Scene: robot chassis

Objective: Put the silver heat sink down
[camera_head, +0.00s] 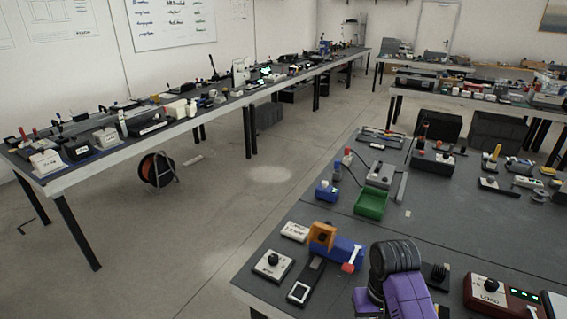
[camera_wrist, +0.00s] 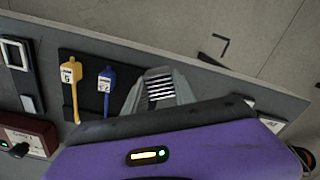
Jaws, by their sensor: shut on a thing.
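In the wrist view, the silver heat sink (camera_wrist: 160,86) shows as a small block of light and dark fins between the grey fingers of my gripper (camera_wrist: 159,93). My gripper is shut on it. The heat sink is beside a black panel, over the dark tabletop. I cannot tell whether its underside touches the table. My purple wrist housing hides the lower part of the grip. In the head view my purple arm is at the near edge of the table, and I cannot make out the fingers or the heat sink there.
A black panel (camera_wrist: 92,98) carries a yellow tagged item (camera_wrist: 70,74) and a blue tagged item (camera_wrist: 105,80), left of my gripper. A dark red box (camera_wrist: 30,137) is at lower left. The table edge runs close behind the grip. A green tray (camera_head: 371,205) stands farther back.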

